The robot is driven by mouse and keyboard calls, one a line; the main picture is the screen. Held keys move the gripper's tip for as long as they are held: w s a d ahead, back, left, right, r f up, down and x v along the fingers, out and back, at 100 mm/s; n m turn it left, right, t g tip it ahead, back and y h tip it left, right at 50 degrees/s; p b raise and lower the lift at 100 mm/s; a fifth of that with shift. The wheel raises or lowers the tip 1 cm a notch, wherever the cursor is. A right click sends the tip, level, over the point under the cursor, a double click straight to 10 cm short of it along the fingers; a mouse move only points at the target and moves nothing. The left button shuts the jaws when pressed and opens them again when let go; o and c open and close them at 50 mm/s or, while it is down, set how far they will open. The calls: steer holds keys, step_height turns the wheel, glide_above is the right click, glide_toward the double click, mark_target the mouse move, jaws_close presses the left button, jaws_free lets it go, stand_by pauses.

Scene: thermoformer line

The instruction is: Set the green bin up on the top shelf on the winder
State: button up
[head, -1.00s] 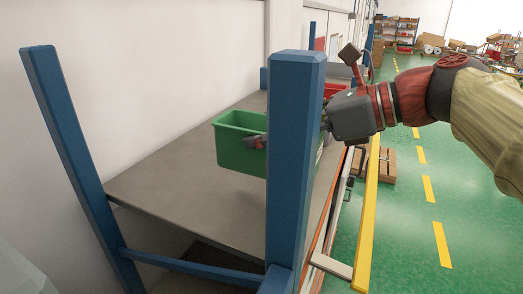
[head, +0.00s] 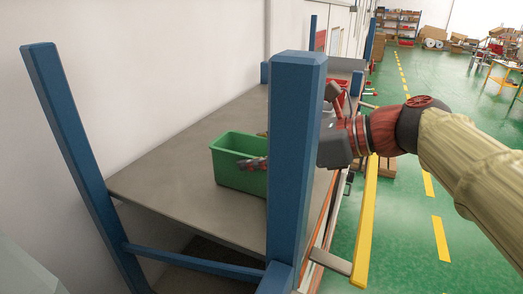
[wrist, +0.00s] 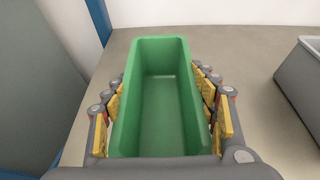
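The green bin (head: 235,172) stands upright on the grey shelf board (head: 170,165), partly hidden behind the near blue post in the head view. In the wrist view the bin (wrist: 160,110) is empty and points away from me. My gripper (wrist: 163,95) straddles it, with yellow-padded fingers outside both long walls. The pads stand slightly apart from the walls, so the gripper looks open. In the head view one finger shows against the bin's near side; the rest of the gripper is behind the post.
A blue post (head: 295,150) rises close in front, and another blue post (head: 65,150) stands at the left. A grey container (wrist: 303,75) sits right of the bin in the wrist view. The board left of the bin is clear. A yellow rail (head: 365,225) runs along the right.

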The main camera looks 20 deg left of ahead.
steer(key=o, duration=0.4)
steer(key=shift+r, duration=0.2)
steer(key=b+v, duration=0.1)
steer(key=v, duration=1.1)
steer(key=shift+f, duration=0.1)
